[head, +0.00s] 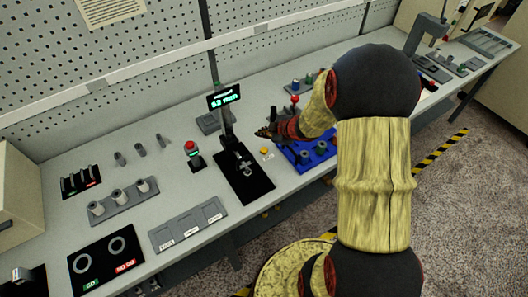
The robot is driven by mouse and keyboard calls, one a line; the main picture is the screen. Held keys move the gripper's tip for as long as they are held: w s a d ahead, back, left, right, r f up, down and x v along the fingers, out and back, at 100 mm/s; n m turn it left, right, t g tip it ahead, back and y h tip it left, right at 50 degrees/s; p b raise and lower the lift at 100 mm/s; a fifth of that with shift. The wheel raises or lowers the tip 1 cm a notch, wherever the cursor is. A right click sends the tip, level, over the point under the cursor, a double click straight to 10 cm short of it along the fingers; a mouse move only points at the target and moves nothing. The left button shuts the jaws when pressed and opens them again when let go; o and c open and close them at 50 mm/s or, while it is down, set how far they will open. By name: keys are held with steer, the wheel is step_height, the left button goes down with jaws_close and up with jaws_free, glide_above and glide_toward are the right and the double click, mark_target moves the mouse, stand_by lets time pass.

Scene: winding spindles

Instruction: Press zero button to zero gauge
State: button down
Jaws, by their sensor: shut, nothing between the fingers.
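A gauge stand (245,184) with a black base stands upright near the middle of the bench in the head view. Its display (225,97) at the top of the post shows lit green digits, too small to read surely. A small yellow button (265,152) sits on the bench just right of the stand; any label on it is too small to read. My gripper (260,133) is shut and empty. It appears above and behind the yellow button, right of the gauge post, and looks apart from the button. My arm comes in from the right.
A small box with a red button (192,150) stands left of the gauge. A blue tray with knobs (303,156) lies close under my arm. A grey three-part tray (188,226) and a black go/no-go plate (104,262) lie at the front left.

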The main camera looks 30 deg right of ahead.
steer(key=b, duration=0.5)
glide_above(263, 151)
step_height(263, 151, down, 6)
steer(key=shift+f, duration=0.1)
steer(key=shift+f+b, duration=0.4)
steer(key=shift+b, duration=0.05)
steer(key=shift+f, duration=0.15)
stand_by(0.6)
steer(key=shift+f, duration=0.25)
steer(key=shift+f+b, duration=0.4)
steer(key=shift+f, duration=0.05)
stand_by(0.7)
stand_by(0.4)
steer(key=shift+r+p, duration=0.9)
steer(key=shift+p, duration=0.1)
